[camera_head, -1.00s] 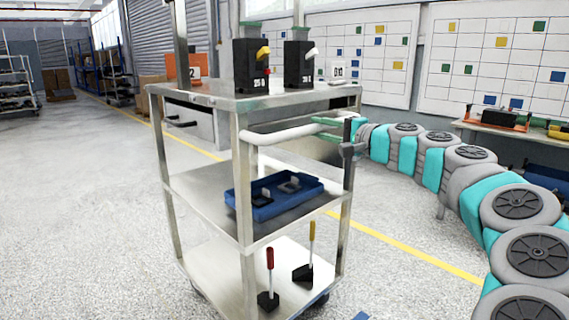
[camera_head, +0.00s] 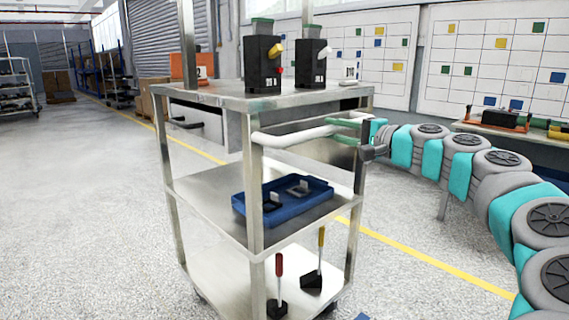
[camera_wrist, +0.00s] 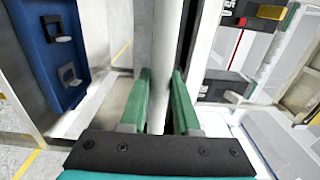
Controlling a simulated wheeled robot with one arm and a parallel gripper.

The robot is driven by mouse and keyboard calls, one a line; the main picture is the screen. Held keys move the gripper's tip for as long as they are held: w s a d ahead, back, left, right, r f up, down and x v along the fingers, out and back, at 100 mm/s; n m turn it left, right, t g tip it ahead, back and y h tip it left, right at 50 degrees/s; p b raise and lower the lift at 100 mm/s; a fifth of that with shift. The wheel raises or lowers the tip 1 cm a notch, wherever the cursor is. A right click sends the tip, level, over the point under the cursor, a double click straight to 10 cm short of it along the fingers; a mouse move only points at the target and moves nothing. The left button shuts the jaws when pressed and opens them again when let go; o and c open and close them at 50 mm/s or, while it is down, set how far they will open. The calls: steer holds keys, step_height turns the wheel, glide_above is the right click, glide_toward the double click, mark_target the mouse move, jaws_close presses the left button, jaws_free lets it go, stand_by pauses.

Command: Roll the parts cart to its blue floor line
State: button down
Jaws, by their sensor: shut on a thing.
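The parts cart (camera_head: 222,208) is a grey metal cart with three shelves, standing upright in the middle of the head view. A white handle bar (camera_head: 290,139) runs along its near right side. My gripper (camera_head: 346,130) has its green fingers around this handle at its right part. In the wrist view my gripper (camera_wrist: 161,78) is shut on the white handle (camera_wrist: 157,45), one finger on each side. A small blue patch (camera_head: 362,317) shows on the floor at the bottom edge; I cannot tell whether it is the floor line.
Two black breakers (camera_head: 262,66) stand on the cart's top. A blue tray (camera_head: 290,205) is on the middle shelf, and two handled tools (camera_head: 279,285) on the bottom one. A yellow floor line (camera_head: 430,259) runs behind the cart. A workbench (camera_head: 530,134) stands at right. Floor at left is clear.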

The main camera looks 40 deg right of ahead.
steer(key=s+d+b, duration=0.1)
steer(key=s+b, duration=0.2)
steer(key=s, duration=0.9)
stand_by(1.6)
steer(key=c, duration=0.6)
jaws_free()
steer(key=shift+o, duration=0.2)
steer(key=s, duration=0.7)
steer(key=shift+s+d, duration=0.3)
steer(key=shift+s, duration=0.1)
